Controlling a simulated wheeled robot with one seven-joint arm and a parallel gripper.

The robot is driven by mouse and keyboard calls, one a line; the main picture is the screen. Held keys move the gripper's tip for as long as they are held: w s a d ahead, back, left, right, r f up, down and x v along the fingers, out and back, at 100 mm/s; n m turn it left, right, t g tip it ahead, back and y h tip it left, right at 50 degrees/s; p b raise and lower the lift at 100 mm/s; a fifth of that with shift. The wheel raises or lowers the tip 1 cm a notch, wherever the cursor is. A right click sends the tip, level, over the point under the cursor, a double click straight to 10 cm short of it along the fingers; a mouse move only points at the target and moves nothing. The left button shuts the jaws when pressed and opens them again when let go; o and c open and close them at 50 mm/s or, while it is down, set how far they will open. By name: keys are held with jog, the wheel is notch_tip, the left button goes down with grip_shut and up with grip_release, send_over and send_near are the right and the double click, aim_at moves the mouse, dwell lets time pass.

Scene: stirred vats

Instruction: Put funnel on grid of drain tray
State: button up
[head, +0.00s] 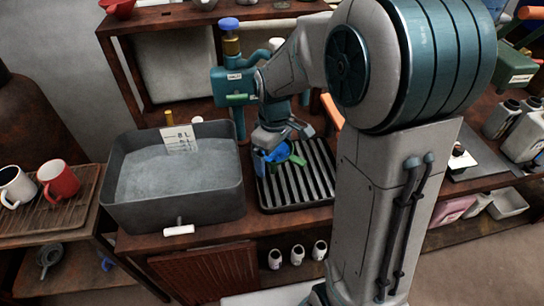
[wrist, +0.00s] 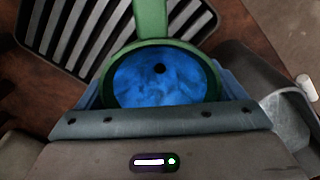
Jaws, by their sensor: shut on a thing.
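My gripper (head: 270,150) is shut on the funnel (head: 283,153), near the back left of the drain tray. In the wrist view the funnel (wrist: 160,80) shows a green rim, a green handle pointing up the picture, and a blue inside with a small dark hole. Its spout is hidden below. The drain tray (head: 322,192) is dark with a slatted grid and sits on the wooden bench right of the vat. The grid also shows at the upper left of the wrist view (wrist: 85,35). The funnel appears held above the bench; its exact height is unclear.
A grey vat (head: 172,205) of grey contents with a label stands left of the tray. A teal post with a small labelled box (head: 235,85) stands behind. Mugs (head: 58,182) sit on a rack at far left. The tray's front grid is clear.

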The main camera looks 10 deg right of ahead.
aim_at(272, 155)
jog(key=shift+w, duration=0.5)
jog(key=shift+w+f, duration=0.2)
jog(key=shift+f, duration=1.55)
jog(key=shift+f, duration=0.1)
jog(key=shift+f+b, duration=0.15)
jog(key=shift+b, duration=0.2)
jog(key=o, duration=0.7)
jog(key=shift+r+p, duration=0.65)
jog(key=shift+r, duration=3.4)
